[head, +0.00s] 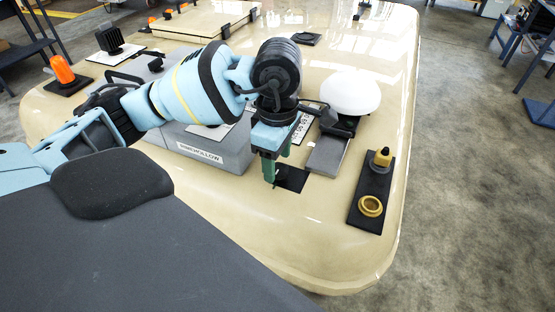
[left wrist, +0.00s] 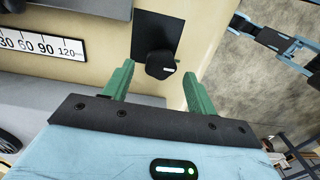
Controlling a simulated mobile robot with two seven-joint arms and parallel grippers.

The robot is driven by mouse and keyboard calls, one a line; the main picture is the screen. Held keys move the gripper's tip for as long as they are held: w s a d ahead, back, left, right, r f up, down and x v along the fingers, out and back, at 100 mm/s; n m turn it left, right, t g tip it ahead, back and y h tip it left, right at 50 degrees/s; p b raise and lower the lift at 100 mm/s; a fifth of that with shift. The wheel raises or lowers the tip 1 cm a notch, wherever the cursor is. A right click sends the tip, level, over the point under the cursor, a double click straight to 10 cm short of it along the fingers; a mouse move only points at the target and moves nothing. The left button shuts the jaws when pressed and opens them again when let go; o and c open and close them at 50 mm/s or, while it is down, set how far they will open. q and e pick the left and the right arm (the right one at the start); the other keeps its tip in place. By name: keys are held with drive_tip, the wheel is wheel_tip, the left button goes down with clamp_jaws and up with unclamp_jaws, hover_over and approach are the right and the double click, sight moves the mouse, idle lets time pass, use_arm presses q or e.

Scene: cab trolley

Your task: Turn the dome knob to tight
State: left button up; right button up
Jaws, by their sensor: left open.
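A black knob (left wrist: 161,66) with a small pale mark stands at the lower edge of a black square plate (left wrist: 158,33) in the left wrist view. In the head view the plate (head: 292,178) lies on the cream panel and the knob cannot be told apart from it. My left gripper (head: 276,170) points down at the plate's left side. Its green fingers are open, and in the left wrist view the knob shows between the fingertips (left wrist: 158,73). Contact cannot be told. A white dome (head: 350,92) stands behind to the right. My right gripper is not in view.
A grey box (head: 215,152) with a name label stands left of the gripper. A flat grey block (head: 328,156) lies to its right. The front panel is clear.

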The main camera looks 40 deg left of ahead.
sight(278, 168)
use_arm(q)
wheel_tip(278, 168, up, 6)
drive_tip(key=shift+f, duration=0.2)
drive_tip(key=shift+r, duration=0.55)
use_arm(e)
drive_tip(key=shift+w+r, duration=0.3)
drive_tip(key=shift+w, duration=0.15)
